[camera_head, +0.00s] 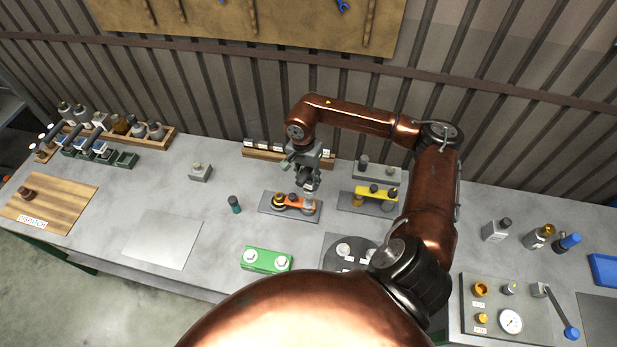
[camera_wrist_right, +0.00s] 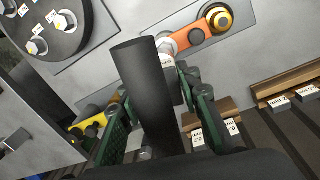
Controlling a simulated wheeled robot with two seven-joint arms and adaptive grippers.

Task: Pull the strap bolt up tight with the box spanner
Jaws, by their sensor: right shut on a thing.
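The orange strap (camera_head: 292,202) lies on a grey plate (camera_head: 272,212) in the middle of the table, with a gold-and-black round fitting (camera_head: 278,199) at its left end. My right gripper (camera_head: 309,183) is above the strap's right end, shut on the box spanner. The spanner's pale lower part (camera_head: 309,201) stands roughly upright over that end and hides the strap bolt. I cannot tell how fully it sits on the bolt. In the right wrist view a dark cylinder (camera_wrist_right: 155,95) stands between the green-padded fingers, and the strap (camera_wrist_right: 186,41) shows beyond it. My left gripper is not in view.
A plate with a yellow bar (camera_head: 376,192) stands close on the right. A green block (camera_head: 266,260) and a dark round disc (camera_head: 340,262) lie nearer the front. A small dark-teal cylinder (camera_head: 234,204) stands to the left. A labelled wooden rack (camera_head: 262,153) is behind.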

